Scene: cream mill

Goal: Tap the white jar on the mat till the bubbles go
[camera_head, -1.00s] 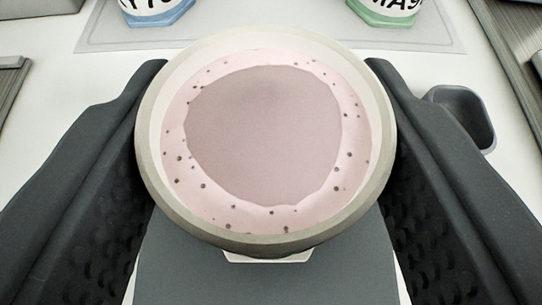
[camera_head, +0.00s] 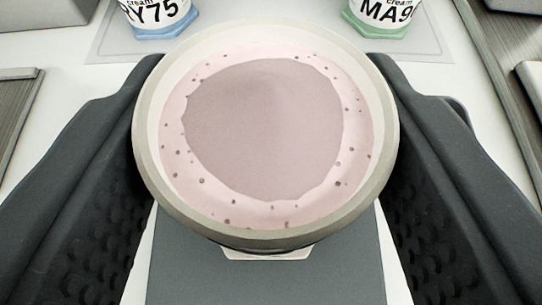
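The white jar (camera_head: 149,185) stands upright between the two fingers of my gripper (camera_head: 265,150), seen from above with its mouth open. My gripper is shut on the jar, with one dark finger on each side. Inside is pink cream, with a darker mauve area in the middle. Several small dark bubbles dot the paler pink ring around it. A bit of the jar's white base shows at the bottom. The dark grey mat (camera_head: 265,285) lies below the jar, and the jar looks raised above it. The gap itself is hidden.
A jar with a blue base (camera_head: 160,20) and a jar with a green base (camera_head: 385,20) stand on a pale tray (camera_head: 110,45) at the back. Grey panels flank both sides.

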